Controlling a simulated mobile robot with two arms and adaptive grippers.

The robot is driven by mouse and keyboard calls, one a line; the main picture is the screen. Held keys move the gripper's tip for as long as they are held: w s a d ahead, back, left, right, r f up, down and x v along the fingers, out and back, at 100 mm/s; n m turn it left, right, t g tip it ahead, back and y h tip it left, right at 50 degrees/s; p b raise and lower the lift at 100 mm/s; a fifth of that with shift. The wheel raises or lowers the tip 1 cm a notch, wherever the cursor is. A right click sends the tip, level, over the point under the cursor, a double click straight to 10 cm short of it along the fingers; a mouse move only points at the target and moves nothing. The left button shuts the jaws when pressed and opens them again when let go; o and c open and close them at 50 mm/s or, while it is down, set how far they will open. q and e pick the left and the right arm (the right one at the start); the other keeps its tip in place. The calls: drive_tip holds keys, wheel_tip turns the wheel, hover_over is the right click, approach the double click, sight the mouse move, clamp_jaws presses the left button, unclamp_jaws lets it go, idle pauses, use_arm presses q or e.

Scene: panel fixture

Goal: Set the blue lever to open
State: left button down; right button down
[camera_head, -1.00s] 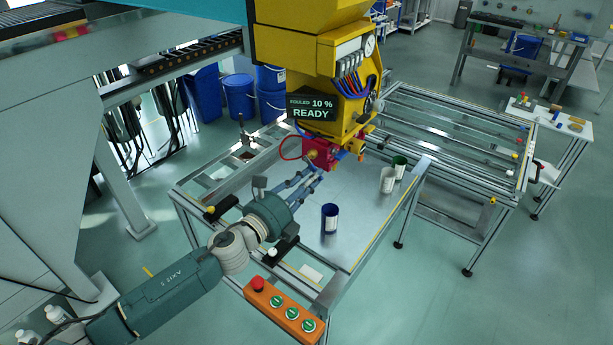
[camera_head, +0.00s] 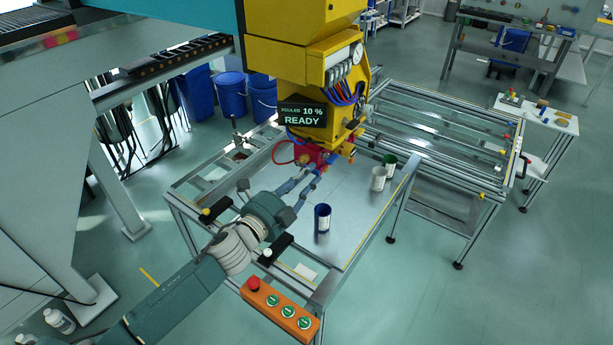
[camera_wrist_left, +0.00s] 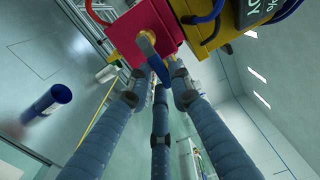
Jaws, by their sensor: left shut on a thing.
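The red valve block (camera_head: 309,156) hangs at the bottom of the yellow machine head (camera_head: 312,85). In the left wrist view, the blue lever (camera_wrist_left: 149,46) sticks out of the red block (camera_wrist_left: 143,28) towards my fingers. My left gripper (camera_wrist_left: 161,76), with three blue-grey padded fingers, is shut on the lever's lower end, which the fingertips partly hide. In the head view, my left gripper (camera_head: 313,170) reaches up to the underside of the red block. The lever is hard to make out there. My right gripper is not in view.
A blue can (camera_head: 322,218) stands on the metal table (camera_head: 345,240), right of my left gripper. A white can (camera_head: 377,178) and a green can (camera_head: 389,161) stand farther back. A display (camera_head: 302,115) reads READY. An orange button box (camera_head: 281,308) is at the front edge.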

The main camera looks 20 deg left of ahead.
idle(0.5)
use_arm(q)
drive_tip(key=c, duration=1.5)
unclamp_jaws()
drive_tip(key=shift+c, duration=0.2)
drive_tip(key=shift+s, duration=0.1)
drive_tip(key=v, duration=1.2)
drive_tip(key=shift+r, duration=0.1)
